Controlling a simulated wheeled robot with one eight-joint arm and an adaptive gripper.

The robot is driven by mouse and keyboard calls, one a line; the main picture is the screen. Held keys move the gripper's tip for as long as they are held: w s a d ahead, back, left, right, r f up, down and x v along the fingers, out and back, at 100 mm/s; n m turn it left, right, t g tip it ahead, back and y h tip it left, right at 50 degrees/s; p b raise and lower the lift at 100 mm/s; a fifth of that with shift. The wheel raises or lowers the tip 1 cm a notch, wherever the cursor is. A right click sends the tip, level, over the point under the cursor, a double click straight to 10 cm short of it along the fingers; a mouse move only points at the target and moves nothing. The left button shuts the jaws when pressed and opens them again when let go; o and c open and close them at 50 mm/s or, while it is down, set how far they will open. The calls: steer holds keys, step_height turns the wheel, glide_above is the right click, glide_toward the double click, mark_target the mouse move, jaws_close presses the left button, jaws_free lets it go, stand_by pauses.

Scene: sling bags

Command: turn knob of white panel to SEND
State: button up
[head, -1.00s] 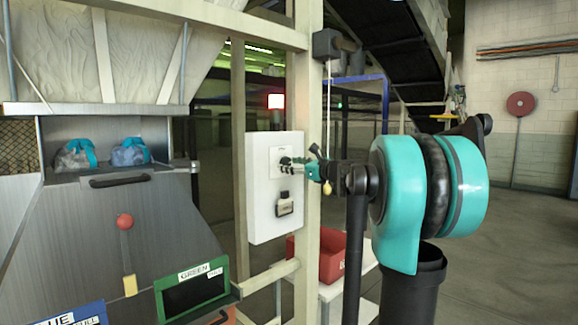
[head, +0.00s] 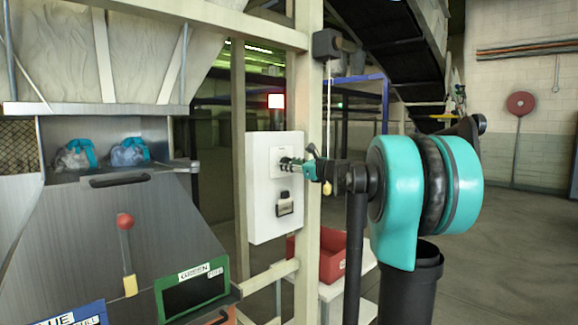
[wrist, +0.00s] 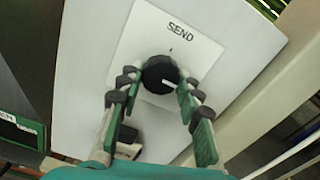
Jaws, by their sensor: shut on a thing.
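The white panel (head: 262,218) is fixed to a pale upright post, and my gripper (head: 288,164) reaches it from the right. In the wrist view the panel (wrist: 225,95) fills the middle. Its black knob (wrist: 157,70) sits on a white plate (wrist: 150,35) under the word SEND. A white mark on the knob points to the right in that view, not toward the small tick below SEND. My gripper (wrist: 158,78) has its two fingers on either side of the knob, shut on it. In the head view the fingers hide most of the knob.
A small black-and-grey device (head: 284,204) is on the panel's lower part. A red bin (head: 333,262) stands behind the post. A lever with a red ball (head: 124,221) and a green-framed sign (head: 192,290) are at left. A cord hangs near my wrist.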

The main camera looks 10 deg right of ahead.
steer(key=n, duration=0.9)
steer(key=shift+d+r, duration=0.1)
steer(key=n, duration=0.4)
steer(key=shift+w+n, duration=0.1)
steer(key=shift+n, duration=0.3)
steer(key=shift+r+n, duration=0.1)
steer(key=shift+n, duration=2)
steer(key=o, duration=1.2)
steer(key=shift+c, duration=0.2)
